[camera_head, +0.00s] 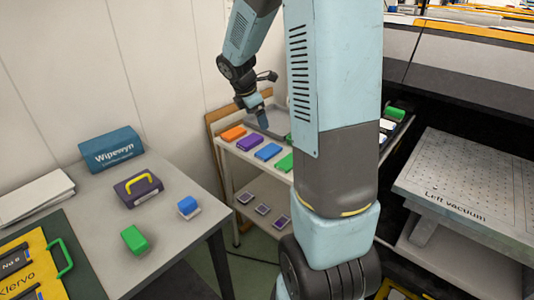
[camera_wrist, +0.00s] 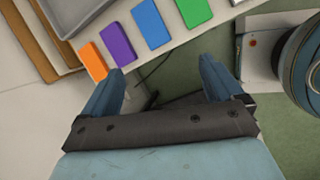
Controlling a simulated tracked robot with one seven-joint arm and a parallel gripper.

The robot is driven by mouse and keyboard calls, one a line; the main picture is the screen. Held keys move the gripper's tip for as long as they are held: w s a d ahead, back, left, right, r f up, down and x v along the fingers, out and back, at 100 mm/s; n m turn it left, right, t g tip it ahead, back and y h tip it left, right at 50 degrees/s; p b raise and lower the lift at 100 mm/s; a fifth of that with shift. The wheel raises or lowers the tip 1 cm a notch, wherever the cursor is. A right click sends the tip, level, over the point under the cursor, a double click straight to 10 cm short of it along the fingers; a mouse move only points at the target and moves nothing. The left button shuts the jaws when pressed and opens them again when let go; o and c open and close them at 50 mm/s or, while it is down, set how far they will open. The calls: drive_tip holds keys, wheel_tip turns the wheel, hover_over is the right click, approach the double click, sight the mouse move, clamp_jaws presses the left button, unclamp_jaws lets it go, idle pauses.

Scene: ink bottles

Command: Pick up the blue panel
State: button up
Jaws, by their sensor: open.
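The blue panel (camera_head: 268,151) is a flat block lying on the top shelf of a white cart, in a row of coloured panels. In the wrist view the blue panel (camera_wrist: 150,24) lies above the gap between the fingers, between a purple panel (camera_wrist: 118,45) and a green panel (camera_wrist: 193,10). My gripper (camera_head: 262,118) is behind the row in the head view. In the wrist view my gripper (camera_wrist: 162,72) shows two blue fingers spread apart with nothing between them. The blue panel is apart from both fingers.
An orange panel (camera_head: 232,133) lies at the row's left end. A grey tray (camera_wrist: 82,12) is on the cart. A grey table (camera_head: 165,236) at left holds a blue box (camera_head: 110,150), a purple case (camera_head: 138,189) and small blue and green items. A perforated platform (camera_head: 470,180) stands right.

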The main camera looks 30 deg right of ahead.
sight(268, 151)
drive_tip(key=w+d+f+n, duration=0.1)
drive_tip(key=w+d+f, duration=0.1)
drive_tip(key=f, duration=0.4)
drive_tip(key=w+d+f+n, duration=0.1)
drive_tip(key=w+d+f, duration=0.1)
drive_tip(key=f, duration=0.5)
drive_tip(key=w+d+f+n, duration=0.2)
drive_tip(key=d+f, duration=0.1)
drive_tip(key=f, duration=0.3)
drive_tip(key=shift+d+f, duration=0.2)
drive_tip(key=shift+d, duration=0.1)
drive_tip(key=shift+s, duration=0.1)
drive_tip(key=shift+c, duration=0.4)
drive_tip(key=c, duration=1.1)
